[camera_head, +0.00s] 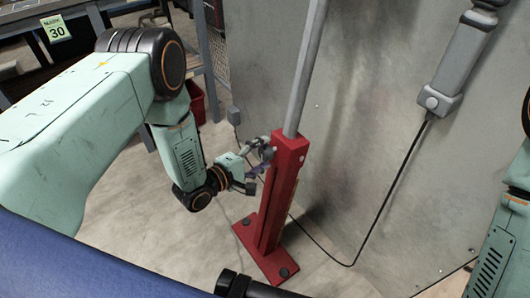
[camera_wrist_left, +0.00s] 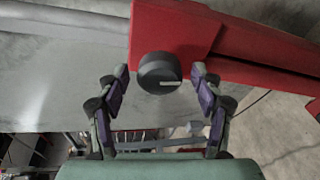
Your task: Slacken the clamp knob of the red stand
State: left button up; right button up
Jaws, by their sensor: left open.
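The red stand (camera_head: 278,200) rises from a flat base on the floor, with a grey pole (camera_head: 308,65) coming out of its top. Its clamp knob (camera_wrist_left: 159,71) is dark grey and round with a light mark, and sits on the red stand (camera_wrist_left: 240,70) in the left wrist view. My left gripper (camera_head: 265,160) is at the upper part of the stand. In the left wrist view my left gripper (camera_wrist_left: 160,82) is open, with one finger on each side of the knob and gaps between. The head view mostly hides the knob. My right gripper is not in view.
A grey metal panel (camera_head: 370,120) stands close behind and right of the stand. A grey handheld device (camera_head: 455,65) hangs there, its black cable (camera_head: 395,185) running down to the floor. A workbench (camera_head: 90,25) and a red bin (camera_head: 196,100) are at the back left.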

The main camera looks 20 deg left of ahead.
pick_arm(q)
jog(key=v, duration=1)
jog(key=shift+s+a, duration=0.2)
jog(key=shift+s, duration=0.05)
jog(key=s+f+m+g+y, duration=0.5)
jog(key=s+f+m+g, duration=0.2)
jog(key=s+f+m, duration=0.4)
jog(key=s+r+m+g+y+p, duration=0.2)
jog(key=s+g, duration=0.4)
jog(key=s, duration=1.1)
notch_tip(320, 180, up, 2)
jog(key=shift+a+r+m+g+y+p, duration=0.15)
jog(key=shift+a+m+g+y+p, duration=0.15)
jog(key=shift+a+m+g, duration=0.15)
